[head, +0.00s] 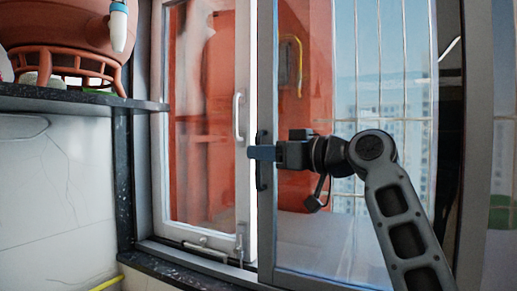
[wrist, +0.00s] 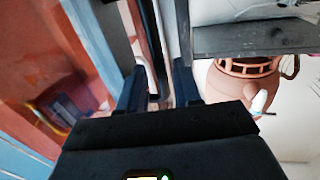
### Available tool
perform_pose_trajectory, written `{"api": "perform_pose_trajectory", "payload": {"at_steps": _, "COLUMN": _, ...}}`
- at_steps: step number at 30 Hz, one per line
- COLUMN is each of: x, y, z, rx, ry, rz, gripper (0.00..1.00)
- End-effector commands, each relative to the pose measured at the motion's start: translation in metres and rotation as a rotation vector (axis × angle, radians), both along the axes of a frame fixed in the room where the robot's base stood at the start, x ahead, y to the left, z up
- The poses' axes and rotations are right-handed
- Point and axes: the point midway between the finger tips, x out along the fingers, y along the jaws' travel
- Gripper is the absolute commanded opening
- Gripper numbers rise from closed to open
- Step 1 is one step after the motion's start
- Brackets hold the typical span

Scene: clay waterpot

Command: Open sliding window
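The sliding window pane (head: 340,215) has a dark grey frame and fills the right half of the head view. A dark upright handle (head: 262,178) sits on its left stile. My gripper (head: 256,153) points left at this handle and covers its middle part. In the wrist view, the two blue-grey fingers of my gripper (wrist: 160,88) are spread, and a dark bar (wrist: 153,50), apparently the handle, runs between them. I see gaps beside the bar; contact with a finger is not clear. A narrow bright strip shows left of the stile.
A white-framed pane (head: 158,120) with a white handle (head: 237,117) stands at the left. A dark shelf (head: 75,100) holds a clay waterpot (head: 60,25) at the upper left; the waterpot also shows in the wrist view (wrist: 228,90). Window bars and buildings show behind the glass.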

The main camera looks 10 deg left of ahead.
Motion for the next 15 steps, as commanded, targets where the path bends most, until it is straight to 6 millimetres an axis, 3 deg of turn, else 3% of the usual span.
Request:
{"api": "perform_pose_trajectory", "payload": {"at_steps": 6, "x": 0.010, "y": 0.015, "z": 0.001, "rx": 0.001, "ry": 0.001, "rz": 0.000, "gripper": 0.33}}
{"api": "perform_pose_trajectory", "payload": {"at_steps": 15, "x": 0.011, "y": 0.017, "z": 0.000, "rx": 0.000, "ry": 0.000, "rz": -0.001, "gripper": 0.32}}
